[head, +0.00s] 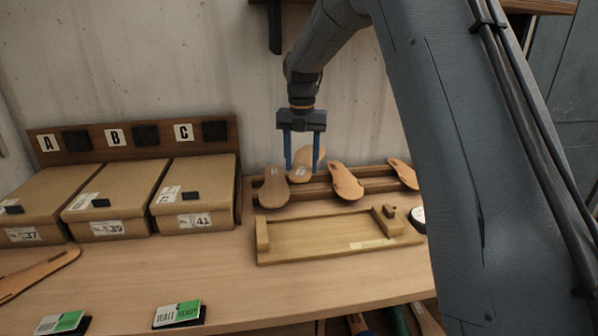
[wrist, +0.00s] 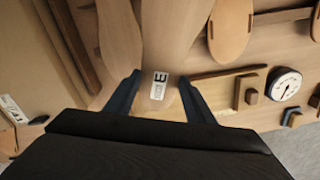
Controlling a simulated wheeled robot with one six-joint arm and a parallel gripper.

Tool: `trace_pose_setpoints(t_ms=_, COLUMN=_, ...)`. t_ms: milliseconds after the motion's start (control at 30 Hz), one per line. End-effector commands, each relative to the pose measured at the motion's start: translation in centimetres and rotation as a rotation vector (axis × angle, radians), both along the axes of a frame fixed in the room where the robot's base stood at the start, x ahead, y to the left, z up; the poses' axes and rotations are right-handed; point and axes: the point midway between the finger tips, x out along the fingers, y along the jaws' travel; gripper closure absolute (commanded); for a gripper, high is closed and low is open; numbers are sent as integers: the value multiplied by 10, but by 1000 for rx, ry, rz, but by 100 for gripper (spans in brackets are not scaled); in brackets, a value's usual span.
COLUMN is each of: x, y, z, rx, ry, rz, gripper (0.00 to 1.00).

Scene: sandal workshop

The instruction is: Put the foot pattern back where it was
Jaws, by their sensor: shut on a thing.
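A pale foot pattern (head: 311,156) with a small white label is between the fingers of my gripper (head: 303,172). My gripper is shut on it and points down over the wooden rack (head: 376,184). In the wrist view, the pattern (wrist: 168,42) runs away between the fingertips (wrist: 157,87), with its label facing up. One foot pattern (head: 271,188) lies on the rack to its left and others (head: 345,182) (head: 403,173) to its right. I cannot tell whether the held pattern touches the rack.
A shallow wooden tray frame (head: 262,236) lies in front of the rack. A round dial (head: 418,217) stands at its right. Cardboard boxes (head: 110,197) under letters A, B and C are at the left. Green-and-white cards (head: 179,314) lie at the front edge. The bench between is clear.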

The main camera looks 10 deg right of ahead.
Motion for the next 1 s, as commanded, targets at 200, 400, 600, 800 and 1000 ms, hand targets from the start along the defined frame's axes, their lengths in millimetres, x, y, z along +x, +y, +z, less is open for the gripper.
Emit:
trace_pose_setpoints(t_ms=200, x=33, y=0, z=1, rx=0, ry=-1, rz=-1, gripper=74)
trace_pose_setpoints(t_ms=400, x=46, y=0, z=-10, rx=0, ry=3, rz=-1, gripper=74)
trace_pose_setpoints(t_ms=600, x=46, y=0, z=-28, rx=0, ry=0, rz=-1, gripper=74)
trace_pose_setpoints(t_ms=800, x=45, y=0, z=-42, rx=0, ry=2, rz=-1, gripper=74)
trace_pose_setpoints(t_ms=1000, x=48, y=0, z=-65, rx=0, ry=0, rz=-1, gripper=74)
